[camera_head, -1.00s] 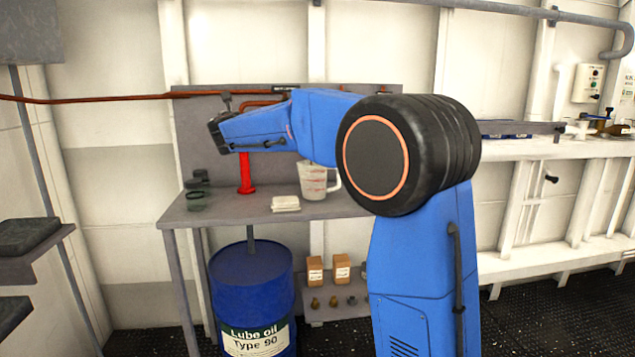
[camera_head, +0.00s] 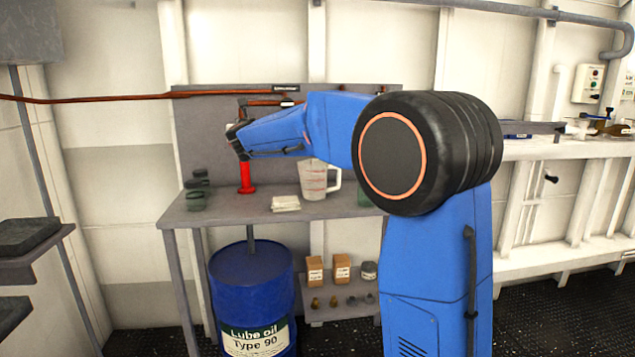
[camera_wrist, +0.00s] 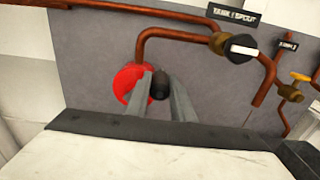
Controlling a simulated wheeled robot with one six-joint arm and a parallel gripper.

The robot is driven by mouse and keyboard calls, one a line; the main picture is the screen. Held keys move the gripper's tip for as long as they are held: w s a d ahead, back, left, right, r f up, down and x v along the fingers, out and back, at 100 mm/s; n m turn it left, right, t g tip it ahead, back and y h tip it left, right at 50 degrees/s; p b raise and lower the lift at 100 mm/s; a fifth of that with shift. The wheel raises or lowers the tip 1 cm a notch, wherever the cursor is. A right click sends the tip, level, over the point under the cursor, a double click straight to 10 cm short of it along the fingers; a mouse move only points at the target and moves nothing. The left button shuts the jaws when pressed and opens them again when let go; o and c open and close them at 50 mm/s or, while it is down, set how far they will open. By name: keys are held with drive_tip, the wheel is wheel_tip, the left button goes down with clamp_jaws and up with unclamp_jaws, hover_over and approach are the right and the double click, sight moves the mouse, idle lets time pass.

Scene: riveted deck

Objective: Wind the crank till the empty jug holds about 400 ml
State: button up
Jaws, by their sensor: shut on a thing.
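The clear jug (camera_head: 313,184) with red markings stands upright on the grey bench; its liquid level is too small to read. The red pump (camera_head: 246,178) stands left of it on the bench, and its round red top (camera_wrist: 128,80) shows in the wrist view. My gripper (camera_head: 236,141) is at the pump's upper part. In the wrist view my gripper (camera_wrist: 160,80) is shut on the black crank knob (camera_wrist: 160,86), beside the red top. The crank's arm is mostly hidden.
Copper pipes (camera_wrist: 190,36) and a brass valve (camera_wrist: 222,44) with a black-and-white handle lie close to my gripper. Dark jars (camera_head: 195,198) and a pale folded cloth (camera_head: 286,203) are on the bench (camera_head: 230,213). A blue oil drum (camera_head: 250,285) stands below.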

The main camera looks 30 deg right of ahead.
drive_tip(key=shift+d+r, duration=0.15)
idle(0.5)
wheel_tip(320, 180, down, 12)
drive_tip(key=a, duration=0.2)
drive_tip(key=shift+w, duration=0.2)
idle(1.1)
idle(0.5)
drive_tip(key=o, duration=2)
drive_tip(key=shift+r, duration=0.1)
drive_tip(key=shift+v, duration=4.45)
